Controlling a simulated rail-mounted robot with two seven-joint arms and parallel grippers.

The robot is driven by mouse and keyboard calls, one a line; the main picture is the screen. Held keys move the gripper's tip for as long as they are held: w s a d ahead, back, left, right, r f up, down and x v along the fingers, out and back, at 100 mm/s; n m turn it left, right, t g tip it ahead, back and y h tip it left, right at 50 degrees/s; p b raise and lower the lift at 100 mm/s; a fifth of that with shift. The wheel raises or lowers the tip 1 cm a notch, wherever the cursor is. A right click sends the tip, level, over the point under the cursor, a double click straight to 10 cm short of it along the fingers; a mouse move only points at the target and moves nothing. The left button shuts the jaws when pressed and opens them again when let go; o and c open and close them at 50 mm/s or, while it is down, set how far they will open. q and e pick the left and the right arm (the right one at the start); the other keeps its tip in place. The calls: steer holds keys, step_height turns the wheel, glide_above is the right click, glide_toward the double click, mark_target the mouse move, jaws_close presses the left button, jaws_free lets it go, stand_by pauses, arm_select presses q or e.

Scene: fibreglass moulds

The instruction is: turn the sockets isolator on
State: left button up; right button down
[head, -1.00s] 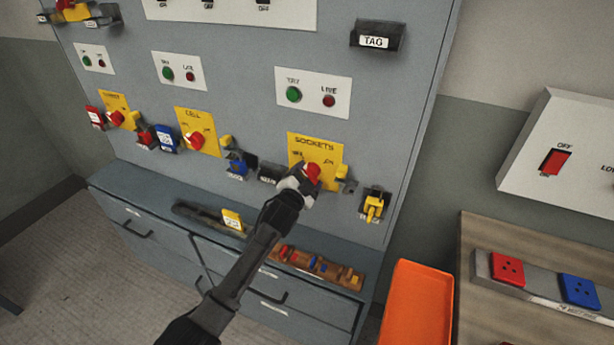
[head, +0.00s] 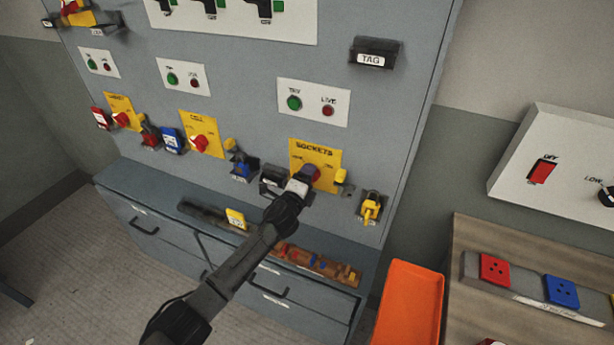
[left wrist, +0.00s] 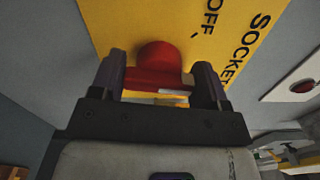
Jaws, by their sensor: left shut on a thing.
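The sockets isolator is a yellow plate (head: 318,152) lettered SOCKETS on the grey panel, with a red rotary knob. My left gripper (head: 304,180) reaches it from below and hides most of the knob in the head view. In the left wrist view the red knob (left wrist: 157,62) sits between the two dark fingers of the left gripper (left wrist: 158,72), which is shut on it. The word OFF shows on the plate near the knob there. The knob's exact angle is hard to tell. The LIVE lamp (head: 327,110) above looks dark red. My right gripper is not in view.
A yellow padlock (head: 370,208) hangs right of the isolator. Two similar isolators are to the left, one with a red knob (head: 200,143). A ledge (head: 345,262) with tools runs below. An orange tray (head: 410,305) and a wooden bench (head: 480,235) stand at right.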

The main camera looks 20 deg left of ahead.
arm_select(q)
steer(key=m+p, duration=0.1)
steer(key=m, duration=0.3)
steer(key=shift+r, duration=0.15)
steer(key=shift+m+p, duration=0.5)
steer(key=shift+m, duration=1)
steer(key=shift+d+m, duration=0.1)
steer(key=shift+m, duration=0.2)
steer(key=o, duration=0.9)
steer(key=shift+s, duration=0.1)
